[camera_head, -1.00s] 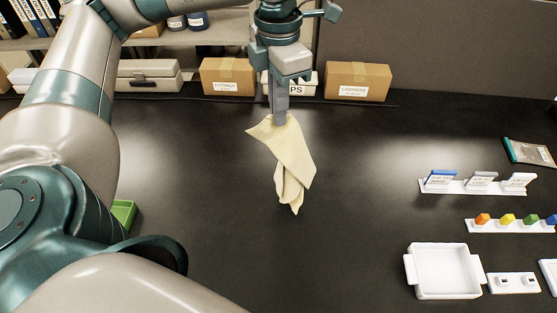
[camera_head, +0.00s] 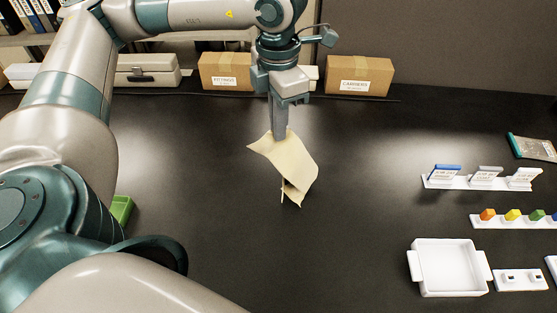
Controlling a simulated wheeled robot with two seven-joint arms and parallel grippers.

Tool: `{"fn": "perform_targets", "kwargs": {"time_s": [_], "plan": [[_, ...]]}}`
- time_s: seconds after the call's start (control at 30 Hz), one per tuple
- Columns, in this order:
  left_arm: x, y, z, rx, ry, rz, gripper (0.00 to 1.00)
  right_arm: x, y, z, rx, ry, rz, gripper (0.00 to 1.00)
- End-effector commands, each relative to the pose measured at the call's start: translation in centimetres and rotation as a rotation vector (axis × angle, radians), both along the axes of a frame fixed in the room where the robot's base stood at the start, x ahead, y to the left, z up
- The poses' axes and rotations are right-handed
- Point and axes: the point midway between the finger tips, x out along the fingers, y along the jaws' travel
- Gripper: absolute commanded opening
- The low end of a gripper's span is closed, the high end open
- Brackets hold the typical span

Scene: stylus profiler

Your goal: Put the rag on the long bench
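The rag (camera_head: 289,165) is a pale yellow cloth hanging from my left gripper (camera_head: 280,135) near the middle of the head view. The gripper points down and is shut on the rag's upper edge. The rag's lower end is at or close to the dark top of the long bench (camera_head: 370,200); I cannot tell whether it touches. My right gripper is not in view.
Cardboard boxes (camera_head: 359,76) and a grey case (camera_head: 146,75) line the back. At the right are a white tray (camera_head: 447,269), label holders (camera_head: 482,179), a strip with colored pieces (camera_head: 512,217) and a pouch (camera_head: 531,148). A green bin (camera_head: 122,210) is partly hidden by my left arm. The bench around the rag is clear.

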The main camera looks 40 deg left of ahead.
Motion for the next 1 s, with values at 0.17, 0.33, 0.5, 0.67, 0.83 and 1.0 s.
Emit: {"fn": "perform_targets", "kwargs": {"time_s": [0.17, 0.33, 0.5, 0.67, 0.83, 1.0], "plan": [[0.4, 0.2, 0.0, 0.000, 0.000, -0.024, 0.00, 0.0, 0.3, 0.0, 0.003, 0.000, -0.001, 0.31], [1.2, 0.7, 0.2, 0.000, 0.000, -0.082, 0.00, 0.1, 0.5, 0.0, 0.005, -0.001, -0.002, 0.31], [2.4, 1.4, 0.3, -0.001, 0.000, -0.177, 0.00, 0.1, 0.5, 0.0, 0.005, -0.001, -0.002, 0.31], [3.7, 2.2, 0.6, -0.001, 0.000, -0.278, 0.00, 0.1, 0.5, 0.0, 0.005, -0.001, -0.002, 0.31], [5.1, 3.1, 0.8, -0.001, 0.000, -0.387, 0.00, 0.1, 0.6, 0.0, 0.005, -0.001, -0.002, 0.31], [6.5, 4.0, 1.1, 0.000, 0.000, -0.495, 0.00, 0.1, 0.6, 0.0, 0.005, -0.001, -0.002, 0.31]]}}
